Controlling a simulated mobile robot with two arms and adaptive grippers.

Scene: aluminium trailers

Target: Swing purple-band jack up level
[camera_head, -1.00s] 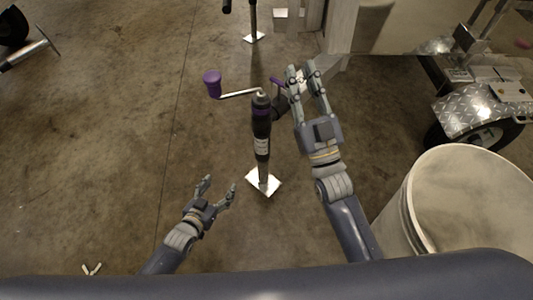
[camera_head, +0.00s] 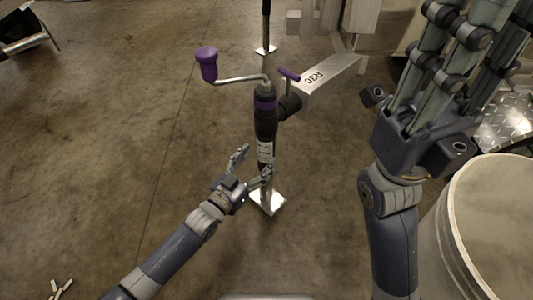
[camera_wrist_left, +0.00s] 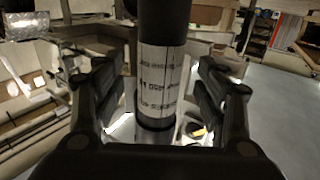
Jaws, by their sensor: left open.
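The purple-band jack (camera_head: 266,120) stands upright, a black tube with a purple band near its top and a pale label lower down. Its crank reaches left to a purple knob (camera_head: 207,65). My left gripper (camera_head: 252,164) is open at the lower tube. In the left wrist view, the labelled tube (camera_wrist_left: 160,75) stands between the open fingers (camera_wrist_left: 165,95). My right gripper (camera_head: 455,60) is raised at right, its fingertips cut off.
A large pale bin (camera_head: 490,225) stands at the lower right. A trailer wheel and tread-plate fender (camera_head: 505,120) are partly hidden behind my right gripper. Another jack post (camera_head: 266,25) stands farther back.

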